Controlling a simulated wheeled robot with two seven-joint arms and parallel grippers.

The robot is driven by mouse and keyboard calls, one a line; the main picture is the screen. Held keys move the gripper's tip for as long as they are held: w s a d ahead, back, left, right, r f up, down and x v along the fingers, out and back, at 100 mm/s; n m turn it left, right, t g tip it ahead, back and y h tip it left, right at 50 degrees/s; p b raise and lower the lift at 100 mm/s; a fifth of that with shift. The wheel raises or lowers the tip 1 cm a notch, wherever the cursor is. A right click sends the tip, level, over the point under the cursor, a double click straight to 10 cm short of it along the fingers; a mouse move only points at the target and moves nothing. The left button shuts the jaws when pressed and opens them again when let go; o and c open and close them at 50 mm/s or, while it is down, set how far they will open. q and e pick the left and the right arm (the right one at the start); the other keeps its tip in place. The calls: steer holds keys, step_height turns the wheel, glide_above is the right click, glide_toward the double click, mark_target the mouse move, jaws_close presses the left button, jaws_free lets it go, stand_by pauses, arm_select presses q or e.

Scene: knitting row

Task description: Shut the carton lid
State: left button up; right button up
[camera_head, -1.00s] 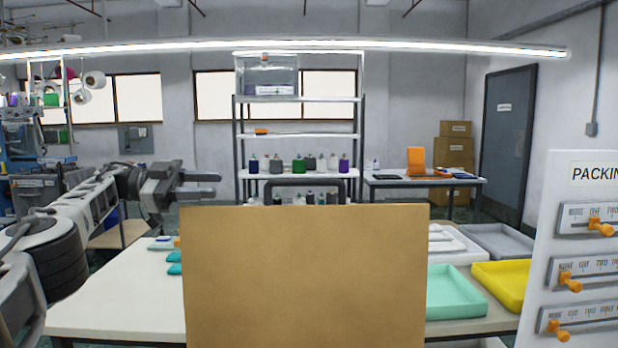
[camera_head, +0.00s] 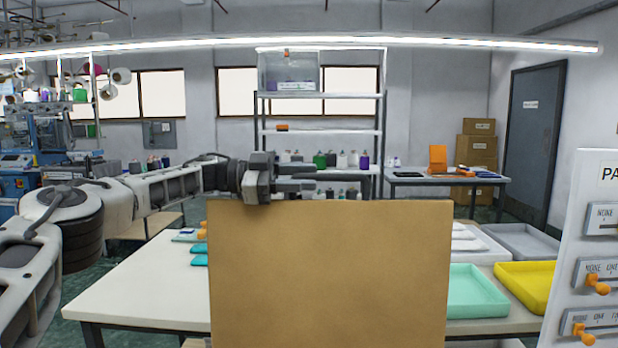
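The carton lid (camera_head: 330,275) is a large plain brown cardboard panel standing upright, close in front of me, and it fills the lower middle of the head view. The carton body below it is out of view. My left gripper (camera_head: 312,179) is level with the lid's top edge, over the left half of that edge, with its fingers pointing right. The two fingers appear apart with nothing between them. I cannot tell whether the gripper touches the lid. My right gripper is not in view.
A pale table (camera_head: 140,290) lies behind and left of the lid. A mint tray (camera_head: 472,290) and a yellow tray (camera_head: 528,285) are right of it. A white panel with orange levers (camera_head: 590,250) stands at the far right. Shelving (camera_head: 320,96) is at the back.

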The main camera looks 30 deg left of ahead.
arm_select(q)
steer(key=shift+x, duration=0.8)
jaws_close()
steer(key=shift+s, duration=0.1)
